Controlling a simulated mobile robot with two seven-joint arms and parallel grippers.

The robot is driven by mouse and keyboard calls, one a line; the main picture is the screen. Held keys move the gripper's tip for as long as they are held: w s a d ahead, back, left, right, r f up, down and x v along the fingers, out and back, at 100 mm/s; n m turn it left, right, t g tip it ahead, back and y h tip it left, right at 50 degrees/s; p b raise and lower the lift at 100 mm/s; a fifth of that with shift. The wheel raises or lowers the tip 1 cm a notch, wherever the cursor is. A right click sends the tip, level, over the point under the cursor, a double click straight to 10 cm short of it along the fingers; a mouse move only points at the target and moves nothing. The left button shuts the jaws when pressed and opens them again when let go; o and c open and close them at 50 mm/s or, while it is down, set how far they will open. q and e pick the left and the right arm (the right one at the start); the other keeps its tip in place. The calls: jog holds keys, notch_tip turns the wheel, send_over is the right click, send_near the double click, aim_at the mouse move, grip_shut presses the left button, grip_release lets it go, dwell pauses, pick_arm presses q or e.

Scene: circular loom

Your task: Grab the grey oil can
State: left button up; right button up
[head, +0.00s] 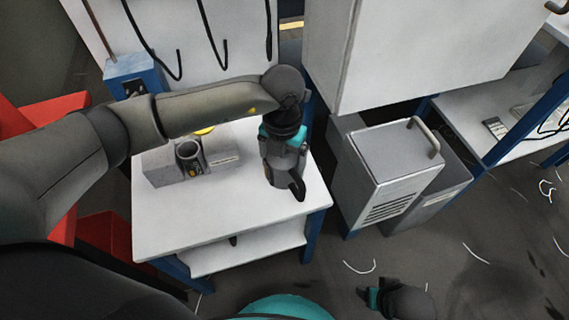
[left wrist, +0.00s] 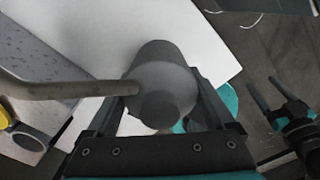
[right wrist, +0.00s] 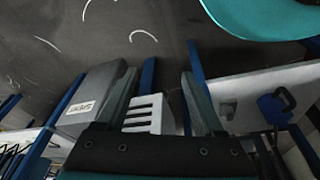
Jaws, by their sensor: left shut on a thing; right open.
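The grey oil can (left wrist: 165,75) sits between the two fingers of my left gripper (left wrist: 165,95) in the left wrist view, its long spout (left wrist: 70,88) pointing left. The fingers are shut on its body. In the head view my left gripper (head: 287,178) is over the right part of the white table (head: 235,225), and it largely hides the can. I cannot tell whether the can touches the tabletop. My right gripper (right wrist: 158,95) is open and empty in the right wrist view. It also shows low in the head view (head: 370,295), away from the table.
A grey block (head: 165,172) with a round holder (head: 189,157) stands on the table, left of my left gripper. A grey vented cabinet (head: 390,165) stands right of the table. A white machine panel (head: 420,50) rises behind. Open floor (head: 480,270) lies at the lower right.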

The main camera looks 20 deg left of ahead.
pick_arm(q)
jog(key=c, duration=0.4)
jog(key=shift+r, duration=0.2)
